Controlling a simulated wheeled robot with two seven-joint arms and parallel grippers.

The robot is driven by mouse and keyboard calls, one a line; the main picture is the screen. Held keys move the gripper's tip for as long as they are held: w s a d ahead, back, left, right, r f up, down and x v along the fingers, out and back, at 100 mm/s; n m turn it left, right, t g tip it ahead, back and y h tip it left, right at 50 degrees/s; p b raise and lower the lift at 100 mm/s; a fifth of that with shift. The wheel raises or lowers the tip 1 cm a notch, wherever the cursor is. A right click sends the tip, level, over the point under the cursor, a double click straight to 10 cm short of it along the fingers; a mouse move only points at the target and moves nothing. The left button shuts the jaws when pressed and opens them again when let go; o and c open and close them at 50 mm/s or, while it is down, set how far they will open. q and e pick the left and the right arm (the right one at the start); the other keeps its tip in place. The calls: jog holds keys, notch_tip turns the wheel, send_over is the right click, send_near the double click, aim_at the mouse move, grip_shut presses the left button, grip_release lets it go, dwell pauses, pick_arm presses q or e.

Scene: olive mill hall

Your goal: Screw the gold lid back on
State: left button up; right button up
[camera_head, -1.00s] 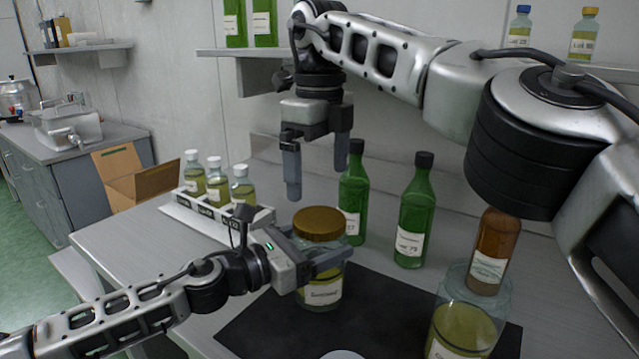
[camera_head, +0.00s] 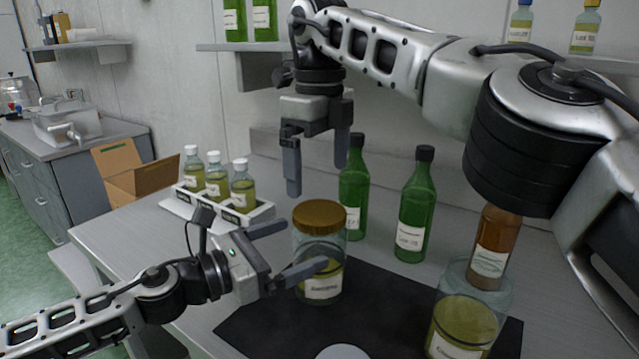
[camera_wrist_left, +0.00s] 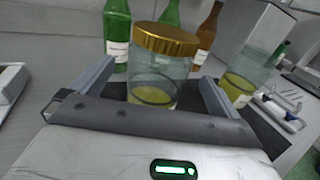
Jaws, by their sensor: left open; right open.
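A glass jar (camera_head: 322,287) with a white label and yellow-green contents stands upright at the edge of the dark mat. The gold lid (camera_head: 320,216) sits on its mouth and looks level; the thread is hidden. My left gripper (camera_head: 284,250) is open at the jar's left, its fingers apart and pointing at the jar. In the left wrist view the jar (camera_wrist_left: 155,85) and gold lid (camera_wrist_left: 166,38) show between and beyond the spread fingers. My right gripper (camera_head: 319,168) is open and empty, pointing down above the lid.
Two green bottles (camera_head: 415,205) stand behind the jar. A second, open-looking jar (camera_head: 465,325) and a brown bottle (camera_head: 494,245) stand at the right. A white rack (camera_head: 262,212) of small bottles is at the left. A white disc (camera_head: 342,352) lies on the dark mat (camera_head: 390,300) in front.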

notch_tip(320, 180, down, 3)
jog(key=b, duration=0.2)
jog(key=shift+b, duration=0.35)
pick_arm(q)
jog(key=v, duration=1)
pick_arm(e)
jog(key=shift+f, duration=0.2)
pick_arm(q)
jog(key=shift+s+a, duration=0.1)
